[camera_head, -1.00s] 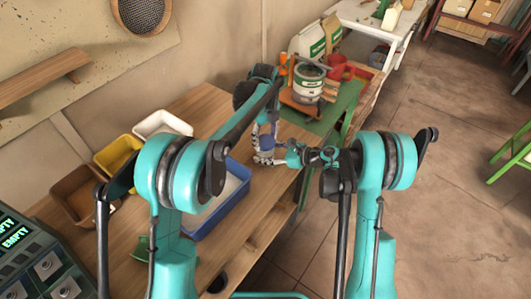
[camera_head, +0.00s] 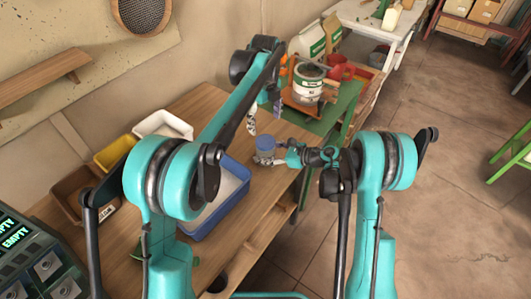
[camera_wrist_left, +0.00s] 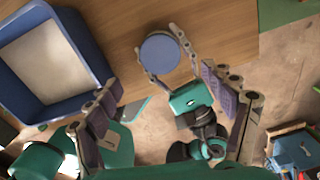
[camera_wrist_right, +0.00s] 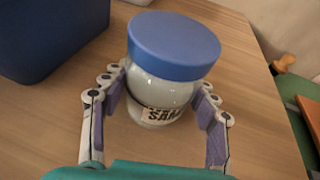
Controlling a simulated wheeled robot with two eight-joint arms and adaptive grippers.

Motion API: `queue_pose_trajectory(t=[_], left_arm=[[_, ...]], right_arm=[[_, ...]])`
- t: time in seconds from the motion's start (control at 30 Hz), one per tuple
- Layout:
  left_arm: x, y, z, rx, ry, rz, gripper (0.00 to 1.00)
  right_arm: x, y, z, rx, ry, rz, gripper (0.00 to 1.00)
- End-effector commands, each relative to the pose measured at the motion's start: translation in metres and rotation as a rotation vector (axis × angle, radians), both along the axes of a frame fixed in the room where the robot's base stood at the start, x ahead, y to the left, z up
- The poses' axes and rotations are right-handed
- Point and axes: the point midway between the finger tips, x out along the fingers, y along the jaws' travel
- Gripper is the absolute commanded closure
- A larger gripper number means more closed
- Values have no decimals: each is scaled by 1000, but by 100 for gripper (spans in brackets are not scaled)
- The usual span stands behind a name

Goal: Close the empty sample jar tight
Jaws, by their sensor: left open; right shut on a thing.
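The sample jar (camera_wrist_right: 160,92) is a pale jar with a printed label, standing upright on the wooden bench, with a blue lid (camera_wrist_right: 173,45) sitting on its top. The jar (camera_head: 265,157) also shows in the head view, and the lid (camera_wrist_left: 160,53) shows from above in the left wrist view. My right gripper (camera_wrist_right: 160,98) is shut around the jar's body, one finger on each side. My left gripper (camera_head: 264,118) is open and empty, above the jar and clear of the lid. Whether the lid is tight cannot be told.
A blue tray (camera_wrist_left: 105,70) with a pale bottom stands left of the jar. Yellow (camera_head: 117,152), white and brown bins stand farther along the bench (camera_head: 262,192). A tin (camera_head: 308,82) and a red mug stand beyond on a green surface.

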Motion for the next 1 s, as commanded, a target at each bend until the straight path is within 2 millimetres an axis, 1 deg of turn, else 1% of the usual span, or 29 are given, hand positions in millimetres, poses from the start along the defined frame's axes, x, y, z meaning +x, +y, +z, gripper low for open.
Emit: queue_pose_trajectory(t=[0.03,0.1,0.23,0.37,0.6,0.63,0.7,1.0], left_arm=[[0,0,10,0,0,0,18],[0,0,20,0,0,0,18],[0,0,34,0,0,0,18],[0,0,39,0,0,0,18],[0,0,39,0,0,0,18],[0,0,39,0,0,0,18],[0,0,39,0,0,0,18],[0,0,39,0,0,0,18]], right_arm=[[0,0,0,-1,0,0,100],[0,0,0,-1,0,0,100],[0,0,0,0,0,0,100],[0,0,0,0,0,0,100],[0,0,0,-1,0,0,100],[0,0,0,-1,0,0,33],[0,0,0,0,0,0,17],[0,0,0,0,0,0,17]])
